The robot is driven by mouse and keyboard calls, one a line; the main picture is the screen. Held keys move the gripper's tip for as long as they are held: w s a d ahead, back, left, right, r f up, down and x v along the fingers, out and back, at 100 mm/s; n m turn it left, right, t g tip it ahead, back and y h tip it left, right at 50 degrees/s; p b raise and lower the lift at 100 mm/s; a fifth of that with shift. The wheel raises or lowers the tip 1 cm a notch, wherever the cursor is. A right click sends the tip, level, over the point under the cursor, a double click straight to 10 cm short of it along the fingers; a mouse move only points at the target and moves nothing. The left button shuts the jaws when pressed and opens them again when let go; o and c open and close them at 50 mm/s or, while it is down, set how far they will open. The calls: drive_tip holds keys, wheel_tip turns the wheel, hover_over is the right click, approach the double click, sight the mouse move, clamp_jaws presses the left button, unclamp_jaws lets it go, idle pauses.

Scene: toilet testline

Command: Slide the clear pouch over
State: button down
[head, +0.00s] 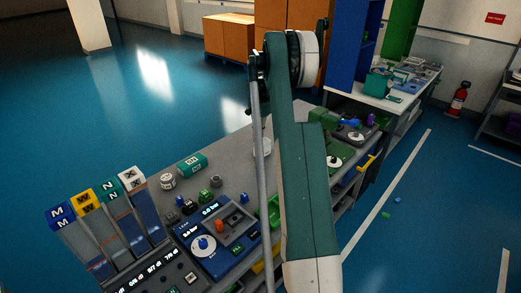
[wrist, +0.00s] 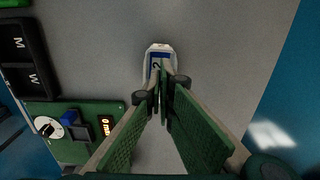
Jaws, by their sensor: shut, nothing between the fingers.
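My gripper (wrist: 163,88) is shut and empty in the wrist view, its long green-padded fingers meeting at the tips. Just beyond the tips lies a small pale-edged, see-through item with a blue patch and a dark mark, which looks like the clear pouch (wrist: 158,52). The fingertips overlap its near edge in the picture; I cannot tell whether they touch it. In the head view my arm hides the gripper, and I cannot make out the pouch clearly there.
The grey bench top (wrist: 220,50) is bare around the pouch. A green panel (wrist: 85,112) with a dial and a black box (wrist: 25,55) marked M and W are at left. Blue floor (wrist: 295,95) lies past the right edge. Lettered dispensers (head: 110,215) stand at the bench's left end.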

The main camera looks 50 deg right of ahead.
sight(261, 149)
drive_tip(key=shift+d+f, duration=0.25)
drive_tip(key=shift+d, duration=0.05)
drive_tip(key=shift+f, duration=0.1)
drive_tip(key=shift+f+b, duration=0.4)
drive_tip(key=shift+f, duration=4.5)
drive_tip(key=a+b, duration=0.3)
drive_tip(key=a, duration=1.7)
drive_tip(key=shift+a, duration=0.25)
drive_tip(key=shift+r, duration=0.15)
wheel_tip(261, 149, up, 10)
drive_tip(key=p, duration=0.3)
